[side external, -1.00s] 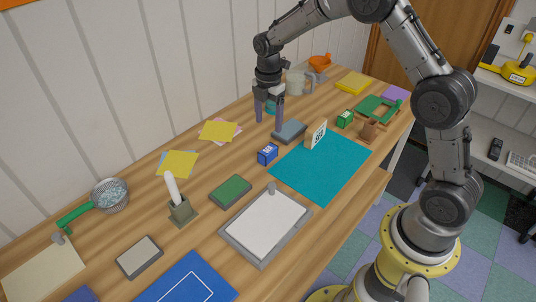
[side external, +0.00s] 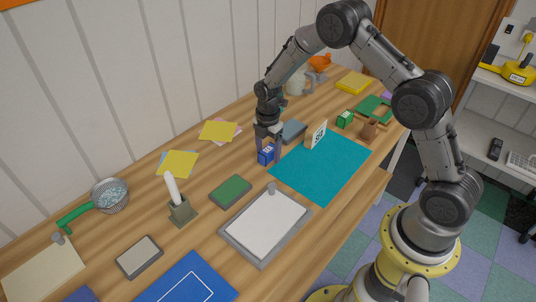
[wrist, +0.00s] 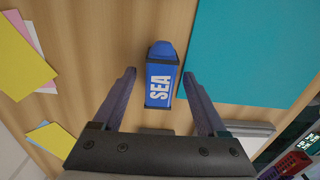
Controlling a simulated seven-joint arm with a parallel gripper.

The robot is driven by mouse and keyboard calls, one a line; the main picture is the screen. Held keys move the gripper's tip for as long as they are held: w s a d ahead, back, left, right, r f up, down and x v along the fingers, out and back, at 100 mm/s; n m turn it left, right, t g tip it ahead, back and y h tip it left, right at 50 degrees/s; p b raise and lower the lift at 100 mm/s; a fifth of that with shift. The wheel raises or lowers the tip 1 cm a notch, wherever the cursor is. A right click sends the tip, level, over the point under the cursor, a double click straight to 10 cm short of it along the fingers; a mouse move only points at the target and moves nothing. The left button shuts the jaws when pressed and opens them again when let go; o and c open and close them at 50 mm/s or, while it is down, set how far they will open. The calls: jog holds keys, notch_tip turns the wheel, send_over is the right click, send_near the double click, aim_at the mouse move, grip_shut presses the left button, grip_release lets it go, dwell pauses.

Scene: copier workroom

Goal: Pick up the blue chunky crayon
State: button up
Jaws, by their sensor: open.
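The blue chunky crayon (side external: 266,156) lies on the wooden table just left of the teal mat, partly covered by my fingers in the side view. In the wrist view the blue chunky crayon (wrist: 160,82) shows a white "SEA" label, dark bands and a blunt blue tip pointing up the picture. My gripper (wrist: 159,75) is open and points down over it. One finger is on each side of the crayon in the wrist view, with a gap at both sides. I cannot tell how far the fingertips are above the table.
The teal mat (side external: 318,172) lies right of the crayon, with a white lettered block (side external: 316,134) standing at its edge. A grey block (side external: 293,132) is close behind my gripper. A green-topped pad (side external: 230,191) lies in front. Sticky notes (side external: 219,130) lie to the left.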

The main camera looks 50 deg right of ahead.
grip_shut()
dwell(0.3)
jog(key=shift+r, duration=0.15)
jog(key=shift+r, duration=0.55)
jog(key=s+a+r, duration=0.1)
jog(key=s+r, duration=1)
jog(key=s, duration=0.3)
jog(key=shift+r, duration=0.35)
jog(key=shift+a, duration=0.1)
jog(key=c, duration=0.7)
grip_release()
grip_shut()
